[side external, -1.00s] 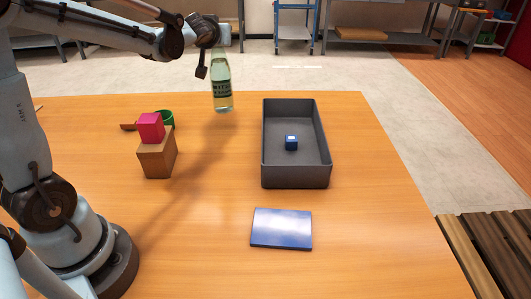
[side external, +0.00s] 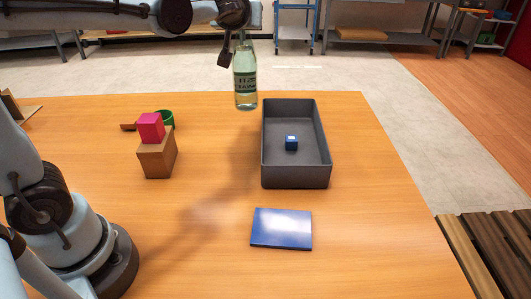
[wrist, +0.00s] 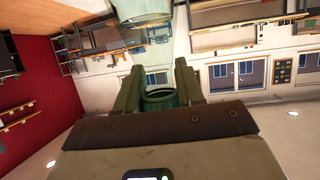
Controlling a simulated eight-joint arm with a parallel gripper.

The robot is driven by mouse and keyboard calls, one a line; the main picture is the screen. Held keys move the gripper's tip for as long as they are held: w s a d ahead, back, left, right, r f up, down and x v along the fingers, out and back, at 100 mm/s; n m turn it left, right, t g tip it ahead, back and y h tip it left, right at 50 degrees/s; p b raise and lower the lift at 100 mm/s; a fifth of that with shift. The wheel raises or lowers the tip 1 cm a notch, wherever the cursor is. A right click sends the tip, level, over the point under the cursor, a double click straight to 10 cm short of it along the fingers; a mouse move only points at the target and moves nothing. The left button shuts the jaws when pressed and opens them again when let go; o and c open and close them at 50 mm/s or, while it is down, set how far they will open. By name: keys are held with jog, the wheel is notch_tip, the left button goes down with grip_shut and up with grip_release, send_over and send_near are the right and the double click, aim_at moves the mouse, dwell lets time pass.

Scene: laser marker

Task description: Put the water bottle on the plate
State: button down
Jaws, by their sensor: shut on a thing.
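The water bottle (side external: 245,78) is a clear glass bottle with a dark label and pale liquid. It hangs upright in the air at the far side of the table, left of the grey tray. My gripper (side external: 240,32) is shut on its neck at the top. In the wrist view, the green bottle mouth (wrist: 160,98) shows between the two fingers of my gripper (wrist: 158,88). A flat blue square (side external: 282,228), the only plate-like thing, lies on the table in front of the tray. It is bare.
A grey open tray (side external: 266,160) holds a small blue cube (side external: 291,142). At left, a pink cube (side external: 150,127) sits on a wooden block (side external: 157,157), with a green round container (side external: 166,118) behind. The table (side external: 350,220) is clear around the blue square.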

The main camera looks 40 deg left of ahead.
jog(key=s+d+f+m+t+h, duration=0.1)
jog(key=s+d+m+h, duration=0.3)
jog(key=d, duration=0.6)
jog(key=s+d+m+t+h, duration=0.1)
jog(key=s+d+m+h, duration=0.35)
jog(key=d, duration=0.55)
jog(key=s+d+f+m+t+h, duration=0.1)
jog(key=s+d+m+h, duration=0.3)
jog(key=d, duration=0.6)
notch_tip(320, 180, down, 8)
jog(key=n, duration=0.1)
jog(key=shift+s+r, duration=0.15)
jog(key=shift+s, duration=0.2)
jog(key=shift+d, duration=0.15)
jog(key=c, duration=0.7)
grip_release()
jog(key=shift+f+g, duration=0.2)
jog(key=shift+g, duration=0.1)
jog(key=shift+r, duration=0.15)
jog(key=v, duration=0.7)
jog(key=shift+s, duration=0.25)
